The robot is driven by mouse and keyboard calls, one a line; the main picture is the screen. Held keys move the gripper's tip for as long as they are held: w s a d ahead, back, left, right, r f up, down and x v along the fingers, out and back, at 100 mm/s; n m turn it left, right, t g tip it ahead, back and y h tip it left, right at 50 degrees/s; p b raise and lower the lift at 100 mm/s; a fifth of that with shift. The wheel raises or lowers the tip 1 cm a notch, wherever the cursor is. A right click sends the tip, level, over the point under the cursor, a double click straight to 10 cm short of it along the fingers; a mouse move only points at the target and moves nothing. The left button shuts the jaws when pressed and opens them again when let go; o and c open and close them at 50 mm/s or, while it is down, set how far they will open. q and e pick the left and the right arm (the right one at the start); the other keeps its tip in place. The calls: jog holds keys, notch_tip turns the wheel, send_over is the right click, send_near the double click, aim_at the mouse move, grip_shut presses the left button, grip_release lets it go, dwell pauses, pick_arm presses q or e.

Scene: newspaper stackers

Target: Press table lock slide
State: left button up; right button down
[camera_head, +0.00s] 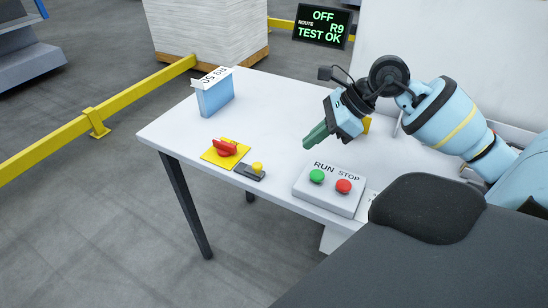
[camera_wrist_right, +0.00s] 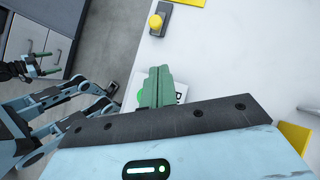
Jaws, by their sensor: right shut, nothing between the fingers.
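The lock slide, a yellow knob (camera_head: 257,166) on a small dark base (camera_head: 248,173), sits near the table's front edge, beside the yellow plate of a red rotary switch. In the right wrist view the knob (camera_wrist_right: 155,22) is at the top, beyond my fingertips. My right gripper (camera_head: 308,142) is shut and empty, above the table behind the RUN/STOP box, to the right of the knob and apart from it. Its green fingers (camera_wrist_right: 155,76) are together. My left gripper (camera_wrist_right: 47,62) shows at the left of the wrist view with its fingers apart, away from the table.
The white table (camera_head: 285,105) holds a red switch (camera_head: 226,147) on a yellow plate, a RUN/STOP box (camera_head: 328,192) and a blue holder with a labelled card (camera_head: 215,97). A display (camera_head: 322,27) reads OFF, ROUTE R9, TEST OK. The table's middle is clear.

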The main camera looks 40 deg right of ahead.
send_near(260, 171)
jog(key=f, duration=0.3)
jog(key=shift+s+d+p, duration=0.1)
jog(key=shift+d+p, duration=0.2)
jog(key=shift+p, duration=0.05)
jog(key=shift+w+a+f+p, duration=0.1)
jog(key=shift+w+a+p, duration=0.2)
jog(key=shift+w+a, duration=0.5)
jog(key=shift+w+a+f, duration=0.25)
jog(key=shift+w+a, duration=0.1)
jog(key=shift+a, duration=0.15)
jog(key=shift+f, duration=0.1)
pick_arm(q)
jog(key=shift+w+a+r, duration=0.1)
jog(key=shift+w+r, duration=0.25)
jog(key=shift+r, duration=0.5)
